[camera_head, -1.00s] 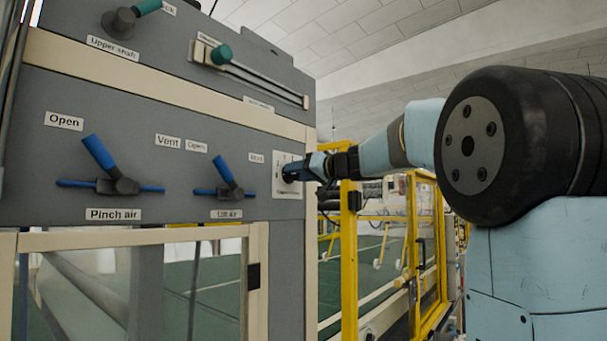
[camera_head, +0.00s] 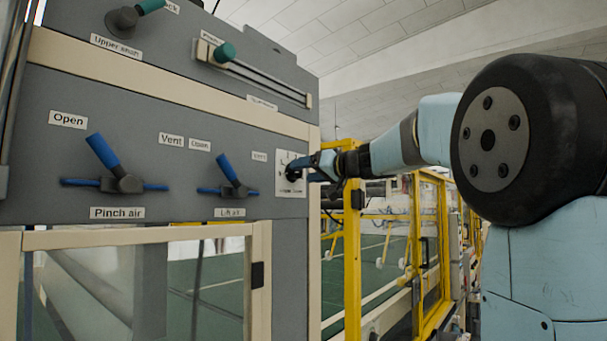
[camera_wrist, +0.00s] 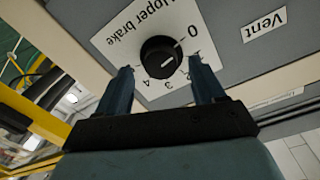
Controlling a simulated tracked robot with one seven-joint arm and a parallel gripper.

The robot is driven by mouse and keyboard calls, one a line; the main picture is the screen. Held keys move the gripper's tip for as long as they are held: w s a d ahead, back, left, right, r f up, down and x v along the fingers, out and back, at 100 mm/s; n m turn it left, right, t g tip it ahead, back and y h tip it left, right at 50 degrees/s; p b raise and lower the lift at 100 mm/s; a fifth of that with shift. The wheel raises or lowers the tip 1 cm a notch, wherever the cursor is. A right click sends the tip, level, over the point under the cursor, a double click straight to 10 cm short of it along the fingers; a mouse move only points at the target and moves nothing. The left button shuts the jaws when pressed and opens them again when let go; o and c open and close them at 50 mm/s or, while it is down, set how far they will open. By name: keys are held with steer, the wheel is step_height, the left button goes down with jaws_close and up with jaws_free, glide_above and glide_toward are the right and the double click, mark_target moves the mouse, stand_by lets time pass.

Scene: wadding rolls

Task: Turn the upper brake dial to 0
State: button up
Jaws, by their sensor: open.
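The upper brake dial (camera_wrist: 160,57) is a round black knob on a white plate (camera_wrist: 128,38) marked "Upper brake", with numbers starting at 0. In the head view my gripper (camera_head: 305,169) is at the plate (camera_head: 283,186) on the panel's right edge and partly covers the dial.
Blue levers for pinch air (camera_head: 119,183) and lift air (camera_head: 232,189) stick out left of the dial. A green-knobbed slider (camera_head: 224,53) sits above. A yellow frame (camera_head: 352,240) stands close below and right of my gripper.

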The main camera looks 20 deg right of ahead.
steer(key=v, duration=1.1)
steer(key=shift+s+d, duration=0.15)
steer(key=shift+s, duration=0.1)
steer(key=s+a+f+g+h, duration=0.2)
steer(key=s+a+f+g, duration=0.3)
steer(key=f, duration=0.6)
steer(key=s+f+m+g+h, duration=0.1)
steer(key=s+f+h, duration=0.3)
steer(key=s+f, duration=0.6)
steer(key=s+a+f+m+g+h, duration=0.1)
steer(key=s+f+g+h, duration=0.2)
steer(key=s+f, duration=0.7)
step_height(320, 180, down, 7)
steer(key=shift+s+a+f+h, duration=0.15)
steer(key=shift+s+a+h, duration=0.05)
steer(key=shift+s+h, duration=0.25)
steer(key=shift+c, duration=0.4)
